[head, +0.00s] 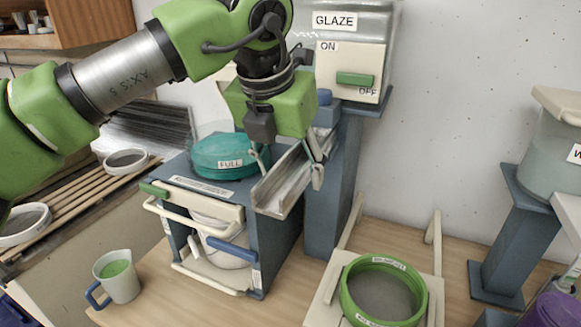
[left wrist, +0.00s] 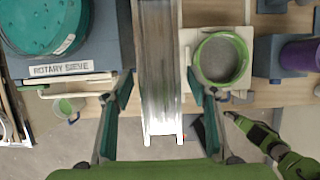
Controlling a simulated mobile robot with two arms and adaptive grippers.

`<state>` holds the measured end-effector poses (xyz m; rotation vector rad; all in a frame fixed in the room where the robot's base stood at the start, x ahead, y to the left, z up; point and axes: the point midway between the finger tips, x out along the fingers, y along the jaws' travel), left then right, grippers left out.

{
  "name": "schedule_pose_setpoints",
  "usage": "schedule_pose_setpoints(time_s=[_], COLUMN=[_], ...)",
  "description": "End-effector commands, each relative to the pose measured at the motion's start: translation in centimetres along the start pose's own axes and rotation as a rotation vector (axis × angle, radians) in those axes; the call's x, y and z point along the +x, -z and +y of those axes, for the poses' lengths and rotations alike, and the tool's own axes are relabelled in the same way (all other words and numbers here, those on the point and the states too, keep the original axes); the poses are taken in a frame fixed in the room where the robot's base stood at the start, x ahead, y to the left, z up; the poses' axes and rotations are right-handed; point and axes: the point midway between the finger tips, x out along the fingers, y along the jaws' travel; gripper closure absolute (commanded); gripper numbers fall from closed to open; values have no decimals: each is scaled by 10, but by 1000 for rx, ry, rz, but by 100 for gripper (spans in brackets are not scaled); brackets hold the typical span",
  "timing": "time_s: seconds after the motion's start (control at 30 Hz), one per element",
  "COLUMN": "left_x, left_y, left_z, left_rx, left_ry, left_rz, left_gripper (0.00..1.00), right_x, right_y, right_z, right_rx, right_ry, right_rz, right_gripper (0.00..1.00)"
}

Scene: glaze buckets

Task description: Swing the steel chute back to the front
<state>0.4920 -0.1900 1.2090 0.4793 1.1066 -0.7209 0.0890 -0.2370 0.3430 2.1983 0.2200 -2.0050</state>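The steel chute (head: 276,190) is a straight open trough beside the teal lid on the blue rotary sieve stand. In the head view it slopes down toward the lower left. In the left wrist view the chute (left wrist: 160,70) runs down the middle, its end between my fingers. My left gripper (head: 288,172) is open, with one finger on each side of the chute. The left wrist view shows a gap between the chute and each finger of the left gripper (left wrist: 160,108). My right gripper (left wrist: 232,117) shows small at the right there; its finger state is unclear.
The teal lid (head: 225,155) marked FULL is left of the chute. The glaze tank (head: 352,50) with a green lever stands behind. A green-rimmed sieve (head: 383,290) sits at front right, and a jug (head: 118,277) at front left. A blue post (head: 333,195) stands close right of the chute.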

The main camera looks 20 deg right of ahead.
Motion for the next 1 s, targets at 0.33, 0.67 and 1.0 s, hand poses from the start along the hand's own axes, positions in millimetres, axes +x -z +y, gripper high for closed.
schedule_pose_setpoints(time_s=[0.33,0.67,1.0], left_x=[-33,-100,-120], left_y=[-1,0,0], left_z=[0,0,0], left_rx=[0,0,0], left_ry=[-2,-2,1], left_rz=[-2,-2,0], left_gripper=[47,47,47], right_x=[0,0,0], right_y=[-1,0,0], right_z=[0,-1,-2], right_rx=[0,1,1], right_ry=[0,1,2], right_rz=[-1,0,0], right_gripper=[100,100,100])
